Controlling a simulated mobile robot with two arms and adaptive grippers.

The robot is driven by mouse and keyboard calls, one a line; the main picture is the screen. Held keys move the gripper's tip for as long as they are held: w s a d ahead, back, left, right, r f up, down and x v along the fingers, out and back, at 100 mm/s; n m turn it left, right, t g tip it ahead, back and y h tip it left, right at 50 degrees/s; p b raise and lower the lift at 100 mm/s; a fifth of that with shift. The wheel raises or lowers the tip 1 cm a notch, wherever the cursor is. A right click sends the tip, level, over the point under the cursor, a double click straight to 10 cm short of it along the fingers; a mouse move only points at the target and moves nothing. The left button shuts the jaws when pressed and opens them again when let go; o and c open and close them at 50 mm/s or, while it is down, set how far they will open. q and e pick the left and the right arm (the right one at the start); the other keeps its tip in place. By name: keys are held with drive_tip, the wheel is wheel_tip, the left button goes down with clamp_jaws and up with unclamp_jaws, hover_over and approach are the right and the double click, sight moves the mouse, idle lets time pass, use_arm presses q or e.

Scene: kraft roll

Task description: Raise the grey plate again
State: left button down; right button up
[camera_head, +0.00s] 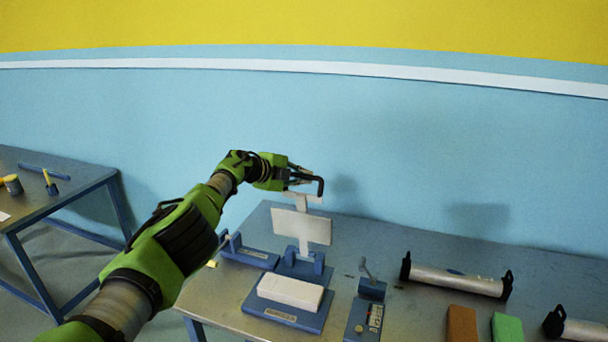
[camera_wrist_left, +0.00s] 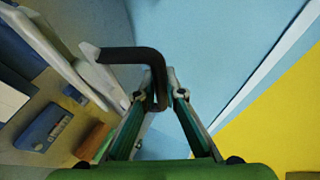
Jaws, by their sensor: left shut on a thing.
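The grey plate (camera_head: 315,229) stands upright in the head view, on a narrow stem above a blue base (camera_head: 298,266). Its pale side is at the left of the left wrist view (camera_wrist_left: 60,50). A black bent handle (camera_head: 320,187) is at the plate's top; it also shows in the left wrist view (camera_wrist_left: 125,56). My left gripper (camera_head: 303,176) is above the plate, with its fingers shut on the handle's end. The fingertips show on both sides of it in the left wrist view (camera_wrist_left: 164,88). My right gripper is not in view.
A white block (camera_head: 291,290) lies on the blue base in front of the plate. A blue control box (camera_head: 364,316) stands to its right. A grey roll (camera_head: 455,281), a brown block (camera_head: 462,324) and a green block (camera_head: 507,328) are further right. Another table (camera_head: 70,203) stands at left.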

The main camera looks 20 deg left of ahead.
use_arm(q)
drive_tip(key=shift+d, duration=0.1)
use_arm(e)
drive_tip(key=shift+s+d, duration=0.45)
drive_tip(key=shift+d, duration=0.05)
use_arm(q)
drive_tip(key=c, duration=2.1)
unclamp_jaws()
drive_tip(key=shift+w+d, duration=0.1)
drive_tip(key=shift+w, duration=0.05)
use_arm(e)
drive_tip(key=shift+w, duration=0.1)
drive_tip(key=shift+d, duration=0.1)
